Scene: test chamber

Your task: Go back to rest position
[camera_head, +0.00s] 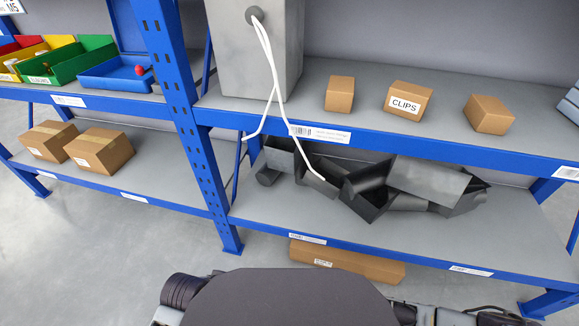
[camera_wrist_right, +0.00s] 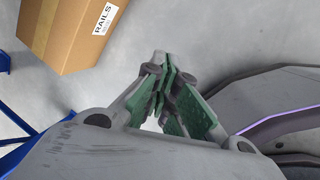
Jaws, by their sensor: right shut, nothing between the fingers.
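My right gripper (camera_wrist_right: 165,75) shows in the right wrist view, its green-padded fingers together with nothing held between them. It hangs over the grey floor, beside a brown cardboard box labelled RAILS, with a gap between them in the picture. Parts of both my arms show at the bottom of the head view, beside my dark body. No gripper can be made out in the head view, and my left gripper is out of sight.
A blue shelf rack (camera_head: 190,130) stands ahead. Its upper shelf holds small boxes (camera_head: 408,100) and a grey container (camera_head: 258,60) with a hanging white cable. Dark grey bins (camera_head: 375,185) lie jumbled below. The RAILS box (camera_wrist_right: 70,35) is close to my right gripper.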

